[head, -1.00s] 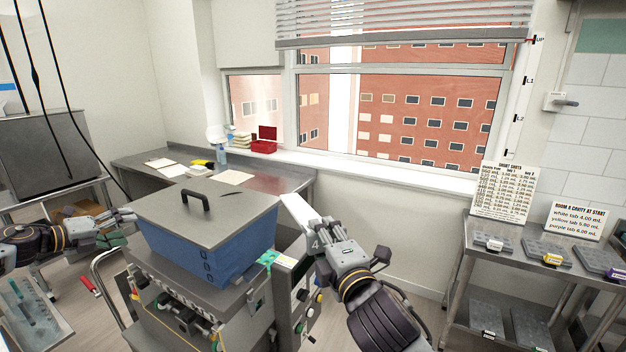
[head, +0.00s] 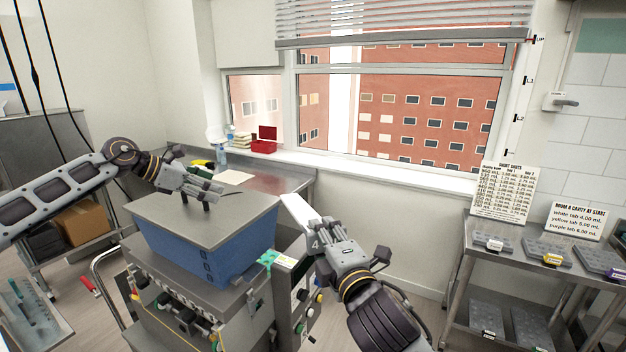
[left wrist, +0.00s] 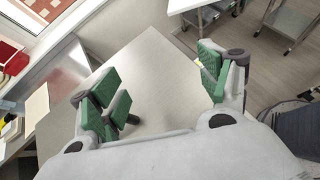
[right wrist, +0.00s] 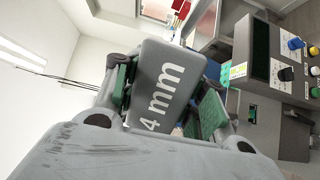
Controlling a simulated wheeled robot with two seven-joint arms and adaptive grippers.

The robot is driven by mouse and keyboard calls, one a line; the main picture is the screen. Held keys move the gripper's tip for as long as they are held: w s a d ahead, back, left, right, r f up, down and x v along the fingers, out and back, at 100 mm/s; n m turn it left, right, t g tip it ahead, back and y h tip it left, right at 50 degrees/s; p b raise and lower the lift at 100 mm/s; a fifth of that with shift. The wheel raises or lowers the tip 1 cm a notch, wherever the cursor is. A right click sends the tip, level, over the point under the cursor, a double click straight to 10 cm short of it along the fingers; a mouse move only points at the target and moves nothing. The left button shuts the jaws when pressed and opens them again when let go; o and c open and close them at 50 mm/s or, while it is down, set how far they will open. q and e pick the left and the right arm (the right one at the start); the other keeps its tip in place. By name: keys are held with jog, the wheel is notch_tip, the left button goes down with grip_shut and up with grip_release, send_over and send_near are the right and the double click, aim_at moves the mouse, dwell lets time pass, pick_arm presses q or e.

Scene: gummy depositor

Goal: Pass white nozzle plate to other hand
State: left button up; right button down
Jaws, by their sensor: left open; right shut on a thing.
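The white nozzle plate (head: 297,212) is held by my right gripper (head: 312,236), to the right of the blue depositor hopper. In the right wrist view the plate (right wrist: 165,85) shows "4 mm" and sits between the green-padded fingers, which are shut on it. My left gripper (head: 210,196) is above the hopper's grey lid, left of the plate and apart from it. In the left wrist view its green-padded fingers (left wrist: 165,95) are spread wide with nothing between them.
The blue hopper (head: 200,245) with its grey lid (head: 235,222) stands between my arms. The control panel (right wrist: 285,75) is close to the right of the plate in the right wrist view. A cart (head: 480,265) with moulds stands at right. A bench (head: 285,180) runs behind.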

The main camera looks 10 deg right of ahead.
pick_arm(q)
jog(key=s+d+r+m+g+y, duration=0.1)
jog(key=s+d+m+g+y, duration=0.1)
jog(key=s+d+m, duration=0.35)
jog(key=s+d+r+m+g+y, duration=0.1)
jog(key=s+d+m+y, duration=0.1)
jog(key=d+m, duration=0.65)
jog(key=m+t+y, duration=0.2)
jog(key=m+y, duration=0.5)
send_near(307, 215)
notch_tip(307, 215, up, 3)
jog(key=shift+s+f, duration=0.15)
jog(key=shift+s, duration=0.2)
jog(key=shift+f, duration=0.1)
jog(key=shift+x, duration=5.9)
jog(key=shift+s+d+f, duration=0.1)
jog(key=shift+s, duration=0.05)
jog(key=c, duration=1.1)
jog(key=shift+c, duration=1)
pick_arm(e)
jog(key=c, duration=0.7)
grip_release()
jog(key=shift+c, duration=0.2)
